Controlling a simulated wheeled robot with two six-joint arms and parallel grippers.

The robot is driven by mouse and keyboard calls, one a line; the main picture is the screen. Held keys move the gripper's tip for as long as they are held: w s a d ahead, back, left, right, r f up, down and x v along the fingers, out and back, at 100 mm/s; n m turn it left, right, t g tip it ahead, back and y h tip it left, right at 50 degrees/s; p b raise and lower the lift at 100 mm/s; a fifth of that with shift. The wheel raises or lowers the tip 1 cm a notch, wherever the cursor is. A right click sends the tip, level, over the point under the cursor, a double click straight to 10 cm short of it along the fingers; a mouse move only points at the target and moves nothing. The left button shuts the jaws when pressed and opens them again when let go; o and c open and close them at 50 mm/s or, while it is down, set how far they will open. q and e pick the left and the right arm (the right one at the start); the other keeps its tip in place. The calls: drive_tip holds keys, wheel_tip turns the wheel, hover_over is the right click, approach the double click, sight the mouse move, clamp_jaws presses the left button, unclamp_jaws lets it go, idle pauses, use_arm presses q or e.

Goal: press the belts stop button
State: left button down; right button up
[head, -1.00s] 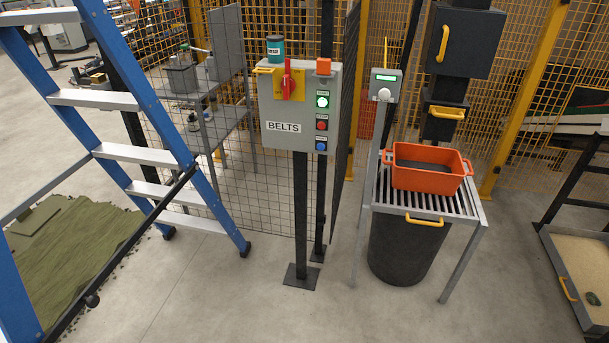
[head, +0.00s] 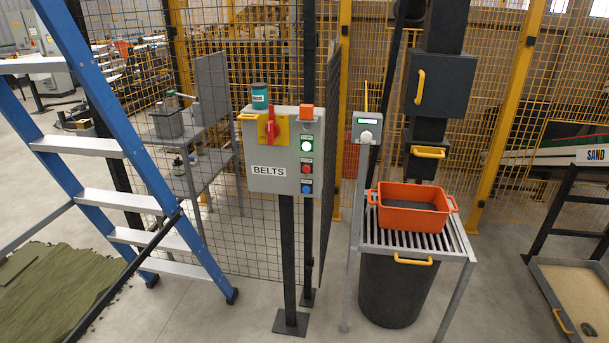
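The grey BELTS control box (head: 262,160) stands on a black post left of the picture's middle. Down its right side sit a lit white-green button (head: 306,146), a red button (head: 306,168) and a blue button (head: 305,188), each under a small label too small to read. A red rotary handle (head: 270,130) on a yellow plate is at its upper left. Neither of my grippers is in view.
Mesh fencing is behind. The floor in front of the box is bare.

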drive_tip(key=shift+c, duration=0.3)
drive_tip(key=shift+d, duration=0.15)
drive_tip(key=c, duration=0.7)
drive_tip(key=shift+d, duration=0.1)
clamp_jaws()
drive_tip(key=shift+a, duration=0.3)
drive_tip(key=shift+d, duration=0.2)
